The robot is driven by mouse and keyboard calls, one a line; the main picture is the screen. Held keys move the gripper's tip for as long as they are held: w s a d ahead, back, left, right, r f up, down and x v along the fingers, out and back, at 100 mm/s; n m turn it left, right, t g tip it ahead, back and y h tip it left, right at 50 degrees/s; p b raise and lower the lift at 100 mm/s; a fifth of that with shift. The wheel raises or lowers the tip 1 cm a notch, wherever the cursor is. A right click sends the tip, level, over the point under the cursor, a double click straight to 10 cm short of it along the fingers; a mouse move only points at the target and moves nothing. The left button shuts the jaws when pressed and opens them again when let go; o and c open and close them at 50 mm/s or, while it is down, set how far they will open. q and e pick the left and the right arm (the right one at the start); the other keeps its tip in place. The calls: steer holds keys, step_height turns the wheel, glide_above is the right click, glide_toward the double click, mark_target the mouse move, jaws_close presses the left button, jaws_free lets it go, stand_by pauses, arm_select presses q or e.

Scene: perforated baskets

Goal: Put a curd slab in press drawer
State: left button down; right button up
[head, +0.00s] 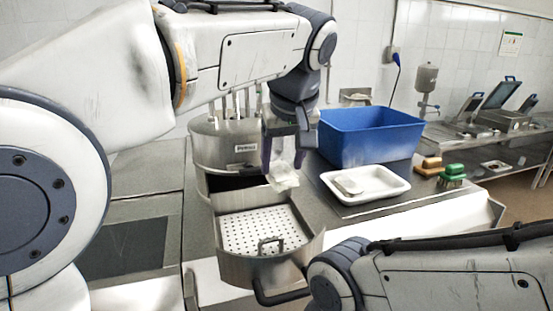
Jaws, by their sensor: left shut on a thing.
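My left gripper (283,165) points down above the back part of the open press drawer and is shut on a white curd slab (284,178). The slab hangs clear of the drawer floor and looks slightly tilted. The press drawer (308,249) is pulled out of the steel press (222,150) and has a white perforated floor that looks empty where it shows. Another pale slab (349,184) lies in the white tray (375,197) to the right. My right arm comes in at the lower right. Its gripper is not clearly seen.
A blue bin (365,140) stands behind the white tray. Two brushes, one tan (429,166) and one green (452,175), lie to the right. The drawer's front handle (271,243) is near my right arm. The steel counter is bare left of the press.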

mark_target(282, 186)
arm_select(q)
steer(key=shift+f+b, duration=2.5)
steer(key=shift+f, duration=0.3)
steer(key=shift+f+b, duration=1.6)
steer(key=shift+f, duration=0.4)
jaws_free()
step_height(282, 186, up, 8)
steer(key=p, duration=0.7)
steer(key=shift+r+p, duration=0.1)
steer(key=shift+p, duration=0.2)
